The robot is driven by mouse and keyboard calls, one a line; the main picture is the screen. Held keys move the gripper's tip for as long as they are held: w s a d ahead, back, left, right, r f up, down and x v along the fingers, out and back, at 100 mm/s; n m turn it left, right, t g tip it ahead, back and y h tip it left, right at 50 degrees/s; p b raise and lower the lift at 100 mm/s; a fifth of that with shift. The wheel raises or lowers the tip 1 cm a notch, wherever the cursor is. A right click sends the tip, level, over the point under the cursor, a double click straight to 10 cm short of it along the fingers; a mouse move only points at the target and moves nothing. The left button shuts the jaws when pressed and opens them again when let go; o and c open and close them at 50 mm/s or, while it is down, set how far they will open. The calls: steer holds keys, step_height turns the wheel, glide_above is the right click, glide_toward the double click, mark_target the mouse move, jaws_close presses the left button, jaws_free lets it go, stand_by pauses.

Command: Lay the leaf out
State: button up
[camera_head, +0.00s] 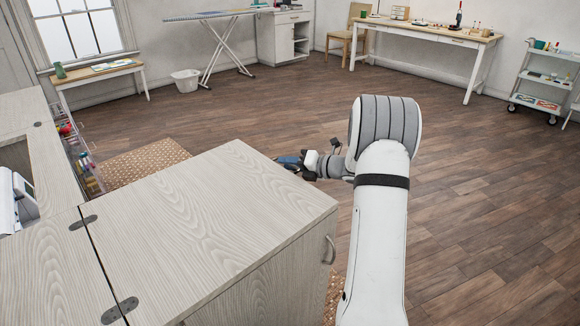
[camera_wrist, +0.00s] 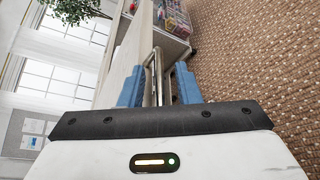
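A pale wood-grain panel (camera_head: 205,215), which looks like the leaf, lies level with two dark hinges (camera_head: 83,222) along its left edge. In the wrist view my gripper's two blue fingers (camera_wrist: 160,88) are apart, one on each side of a metal bar handle (camera_wrist: 157,68) on a pale panel (camera_wrist: 130,55). I cannot tell whether either finger touches the bar. Another metal handle (camera_head: 329,250) is on the cabinet's right face.
Clear bins (camera_head: 80,160) of supplies stand at the cabinet's far left; they also show in the wrist view (camera_wrist: 172,18). A woven brown rug (camera_head: 140,165) lies beyond the cabinet. The wooden floor (camera_head: 460,210) to the right is free. A worktable (camera_head: 425,32) and trolley (camera_head: 545,85) stand far back.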

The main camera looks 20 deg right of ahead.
steer(key=shift+w+a, duration=0.15)
steer(key=shift+c, duration=0.2)
jaws_close()
stand_by(0.4)
